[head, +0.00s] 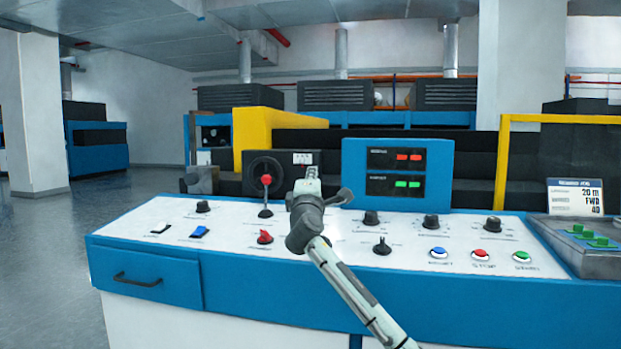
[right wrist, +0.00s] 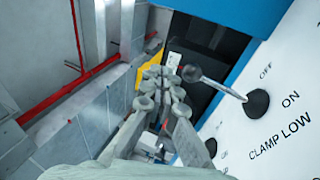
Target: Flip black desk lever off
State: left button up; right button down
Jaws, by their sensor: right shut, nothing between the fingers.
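The black desk lever (right wrist: 215,85) shows in the right wrist view, a thin metal rod with a dark ball end and a round black base on the white panel. It leans toward the left of that view. OFF, ON and CLAMP LOW are printed beside its base. My right gripper (right wrist: 165,80) is shut and empty, its fingers just left of the ball, with no clear contact. In the head view my right gripper (head: 312,174) is above the desk, and a dark ball end (head: 345,195) shows at its right; the base is hidden there. My left gripper is out of view.
The blue desk (head: 150,275) carries a red-balled lever (head: 266,182) left of my gripper, a red knob (head: 265,237), several black knobs and coloured buttons. A blue display box (head: 397,172) stands behind. The floor at left is clear.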

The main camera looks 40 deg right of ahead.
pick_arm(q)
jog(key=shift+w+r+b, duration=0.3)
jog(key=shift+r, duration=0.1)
pick_arm(e)
jog(key=s+a+r, duration=0.3)
jog(key=s+a, duration=0.3)
jog(key=s, duration=0.1)
jog(key=shift+s+r, duration=0.2)
jog(key=shift+s, duration=0.05)
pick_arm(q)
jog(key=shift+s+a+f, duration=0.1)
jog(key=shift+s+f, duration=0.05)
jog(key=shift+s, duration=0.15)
pick_arm(e)
jog(key=shift+a, duration=0.1)
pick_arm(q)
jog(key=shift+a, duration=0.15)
pick_arm(e)
jog(key=shift+a+f, duration=0.1)
